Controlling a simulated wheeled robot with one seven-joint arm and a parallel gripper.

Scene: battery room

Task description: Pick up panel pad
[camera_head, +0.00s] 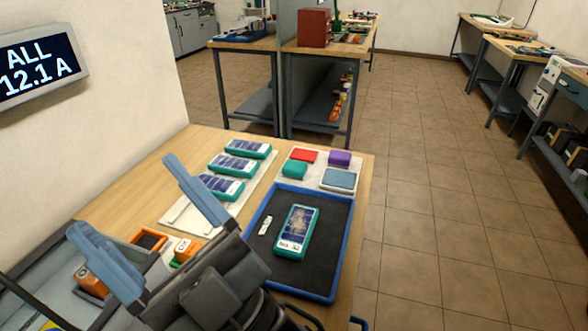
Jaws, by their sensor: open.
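A teal pad with a dark panel face and a white label (296,232) lies flat in a blue-rimmed tray (347,232) with a dark floor. A small white tag (266,225) lies to its left. Three similar teal panel pads lie in a row on a white board: the far one (248,149), the middle one (233,164) and the near one (221,187). I cannot tell which is the panel pad named. My gripper (126,195) is open and empty at lower left, its pale blue fingers spread apart. It is left of the tray and hides part of the white board.
A white mat behind the tray holds a red piece (304,156), a teal block (295,170), a purple block (339,158) and a grey-blue pad (340,178). Orange blocks (186,250) stand at lower left. A wall display (39,67) reads "ALL 12.1 A". Tiled floor is clear at right.

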